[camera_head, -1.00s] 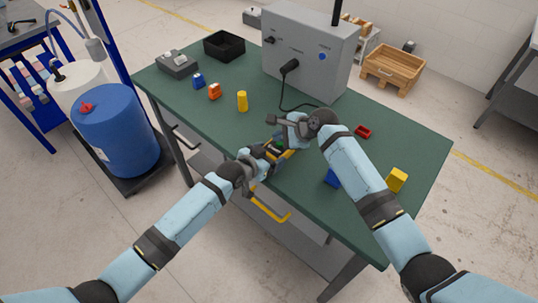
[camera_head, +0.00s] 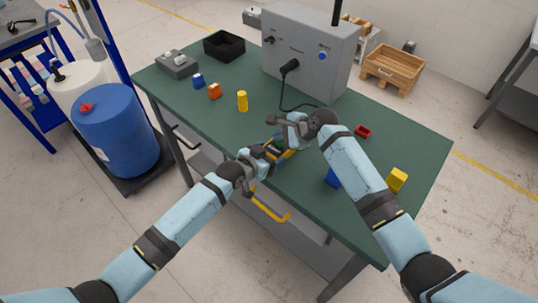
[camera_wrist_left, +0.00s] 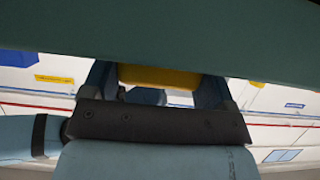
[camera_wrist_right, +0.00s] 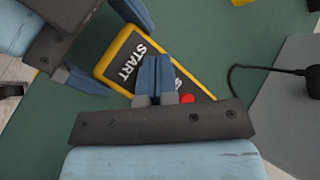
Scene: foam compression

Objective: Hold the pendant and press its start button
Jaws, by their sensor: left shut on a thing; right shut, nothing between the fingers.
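The pendant is a dark box with a yellow rim (camera_wrist_right: 122,47), marked START in white, with a red button (camera_wrist_right: 187,98) near a second, partly covered label. In the head view, its yellow edge (camera_head: 288,154) shows between my grippers at the table's front edge. My left gripper (camera_head: 266,153) is shut on the pendant; the left wrist view shows its yellow side (camera_wrist_left: 160,77) between the fingers. My right gripper (camera_wrist_right: 160,60) is shut and empty, its fingertips over the pendant's face beside the START label. They hide what lies beneath; I cannot tell whether they touch it.
A grey control box (camera_head: 310,55) with a cable stands at the back of the green table (camera_head: 210,125). A yellow handle (camera_head: 270,212) hangs below the front edge.

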